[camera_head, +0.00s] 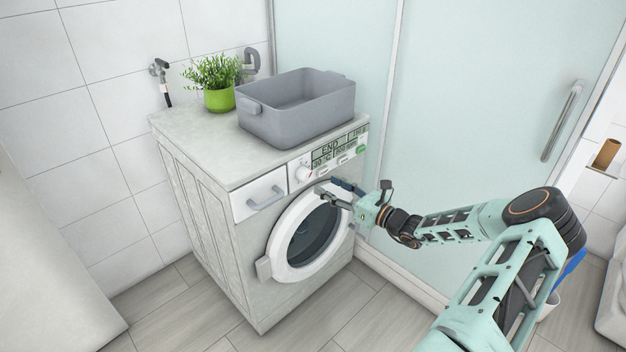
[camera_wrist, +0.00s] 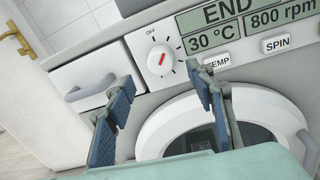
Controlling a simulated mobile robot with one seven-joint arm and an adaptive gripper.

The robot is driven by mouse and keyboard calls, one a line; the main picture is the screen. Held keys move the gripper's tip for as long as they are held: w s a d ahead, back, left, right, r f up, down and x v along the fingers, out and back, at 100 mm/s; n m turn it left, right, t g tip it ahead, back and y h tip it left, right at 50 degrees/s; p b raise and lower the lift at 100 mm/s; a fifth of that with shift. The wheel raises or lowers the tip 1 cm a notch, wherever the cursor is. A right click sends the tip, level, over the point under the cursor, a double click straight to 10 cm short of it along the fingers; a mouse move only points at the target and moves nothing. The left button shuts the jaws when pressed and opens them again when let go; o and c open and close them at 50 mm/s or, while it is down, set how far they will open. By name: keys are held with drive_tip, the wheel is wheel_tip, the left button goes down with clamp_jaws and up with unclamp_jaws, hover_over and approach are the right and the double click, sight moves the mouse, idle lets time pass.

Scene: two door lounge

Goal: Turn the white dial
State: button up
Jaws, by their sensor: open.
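The white dial (camera_wrist: 161,60) is on the washing machine's front panel, between the drawer and the display. It has a red pointer line, with "OFF" printed above it and tick marks around it. In the head view the dial (camera_head: 302,174) looks small. My gripper (camera_head: 330,190) is in front of the machine, below and to the right of the dial. In the wrist view my gripper (camera_wrist: 158,88) shows two blue-padded fingers, apart and empty. The dial appears between and beyond the fingertips, and no contact shows.
The washing machine (camera_head: 215,210) has a detergent drawer (camera_head: 259,196) with a grey handle and a round door (camera_head: 282,235). A grey basin (camera_head: 275,125) and a potted plant (camera_head: 219,98) stand on top. A glass partition (camera_head: 470,100) is to the right.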

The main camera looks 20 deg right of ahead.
sight(309, 176)
drive_tip(key=x, duration=0.7)
drive_tip(key=shift+w+a+b, duration=0.1)
drive_tip(key=shift+w+b, duration=0.15)
drive_tip(key=shift+b, duration=0.15)
drive_tip(key=shift+c, duration=0.6)
drive_tip(key=c, duration=1)
drive_tip(key=shift+c, duration=0.2)
drive_tip(key=shift+n, duration=0.3)
drive_tip(key=n+p, duration=0.1)
drive_tip(key=n, duration=0.2)
drive_tip(key=shift+a, duration=0.1)
drive_tip(key=shift+s+n+g+h, duration=0.1)
drive_tip(key=shift+n+g+h, duration=0.2)
drive_tip(key=shift+n, duration=1.7)
